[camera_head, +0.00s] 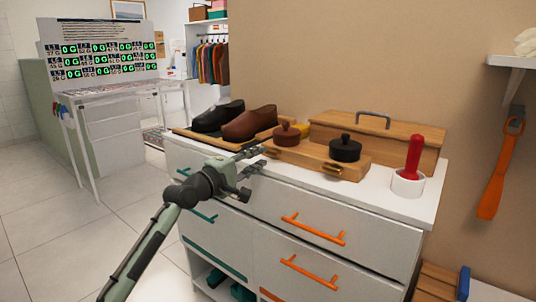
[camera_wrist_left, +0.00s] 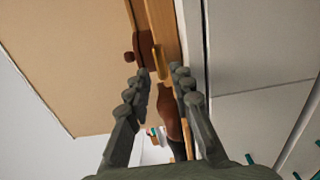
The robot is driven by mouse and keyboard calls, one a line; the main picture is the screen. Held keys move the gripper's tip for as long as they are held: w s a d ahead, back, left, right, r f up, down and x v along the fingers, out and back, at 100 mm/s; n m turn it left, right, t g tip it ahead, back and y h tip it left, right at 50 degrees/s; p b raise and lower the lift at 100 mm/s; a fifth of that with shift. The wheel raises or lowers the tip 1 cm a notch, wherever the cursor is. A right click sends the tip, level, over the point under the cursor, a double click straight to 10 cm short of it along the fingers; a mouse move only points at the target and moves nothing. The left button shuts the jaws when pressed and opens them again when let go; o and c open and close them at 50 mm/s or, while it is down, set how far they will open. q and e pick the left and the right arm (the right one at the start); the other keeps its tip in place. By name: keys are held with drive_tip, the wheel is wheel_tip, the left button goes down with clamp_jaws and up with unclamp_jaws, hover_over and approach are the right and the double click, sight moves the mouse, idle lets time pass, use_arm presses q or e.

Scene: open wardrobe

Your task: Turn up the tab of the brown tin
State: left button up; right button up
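The brown tin (camera_head: 287,135) is a low round tin with a knob on its lid. It sits in the wooden holder (camera_head: 311,157) on top of the white dresser, left of the black tin (camera_head: 345,149). A brass tab (camera_head: 271,153) shows on the holder's front, below the brown tin. My left gripper (camera_head: 256,160) is open and empty, just in front of the tab. In the left wrist view the brown tin (camera_wrist_left: 143,50) and the upright brass tab (camera_wrist_left: 158,61) lie beyond the fingers (camera_wrist_left: 160,75). Contact cannot be told. My right gripper is out of view.
Black and brown shoes (camera_head: 249,124) stand on a board at the left. A wooden box with a grey handle (camera_head: 373,121) is behind the holder. A red-handled tool in a white cup (camera_head: 410,175) stands at right. Orange drawer handles (camera_head: 313,229) stick out below.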

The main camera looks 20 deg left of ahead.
sight(269, 153)
use_arm(q)
drive_tip(key=shift+x, duration=2.4)
drive_tip(key=shift+c, duration=0.3)
clamp_jaws()
